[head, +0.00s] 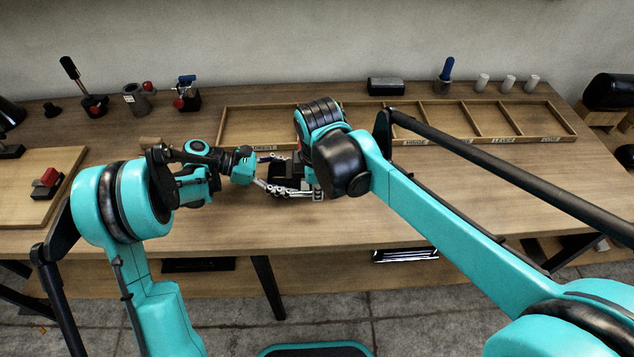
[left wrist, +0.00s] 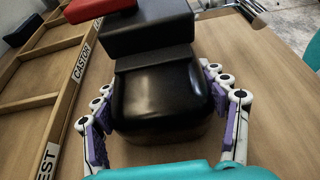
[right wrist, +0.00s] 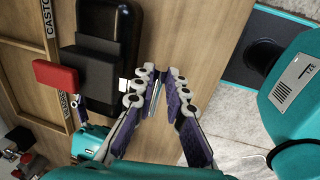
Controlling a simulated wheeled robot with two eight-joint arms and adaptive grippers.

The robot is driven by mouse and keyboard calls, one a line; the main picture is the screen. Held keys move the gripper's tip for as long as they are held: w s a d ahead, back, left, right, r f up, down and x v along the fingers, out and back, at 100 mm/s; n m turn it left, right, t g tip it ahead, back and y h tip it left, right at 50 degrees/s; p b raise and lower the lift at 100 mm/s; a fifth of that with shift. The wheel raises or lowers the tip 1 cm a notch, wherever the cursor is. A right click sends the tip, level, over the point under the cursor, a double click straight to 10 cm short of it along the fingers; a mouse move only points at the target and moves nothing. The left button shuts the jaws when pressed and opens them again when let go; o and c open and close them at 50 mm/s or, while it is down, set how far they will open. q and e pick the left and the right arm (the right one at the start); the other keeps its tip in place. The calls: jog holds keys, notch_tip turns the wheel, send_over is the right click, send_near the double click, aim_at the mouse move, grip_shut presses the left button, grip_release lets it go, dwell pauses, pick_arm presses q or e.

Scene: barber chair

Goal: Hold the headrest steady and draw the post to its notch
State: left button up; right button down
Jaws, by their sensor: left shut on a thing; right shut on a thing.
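The black padded headrest (left wrist: 160,92) lies between the fingers of my left gripper (left wrist: 160,82), which is shut on its sides. A dark block (left wrist: 148,34) joins its far end, with a red block (left wrist: 97,10) beyond; this red block also shows in the right wrist view (right wrist: 55,77). In the head view the headrest (head: 283,170) is partly hidden by my grippers and right arm. My right gripper (right wrist: 161,75) is shut on a thin silvery post (right wrist: 157,95) beside the dark block. Its fingers cover most of the post, and I cannot make out the notch.
A long wooden compartment tray (head: 445,125) with labels lies behind the grippers. Hand tools (head: 90,100) stand at the back left, and several white cylinders (head: 508,83) at the back right. A board with a red-topped piece (head: 45,180) lies left. The bench is clear front right.

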pick_arm(q)
jog(key=shift+w, duration=0.1)
pick_arm(e)
jog(key=s, duration=0.5)
jog(key=shift+s, duration=0.1)
jog(key=c, duration=1.5)
grip_release()
jog(key=shift+c, duration=0.2)
jog(key=shift+r, duration=0.1)
notch_tip(320, 180, up, 12)
jog(key=s, duration=0.2)
jog(key=shift+f, duration=0.2)
jog(key=shift+s, duration=0.1)
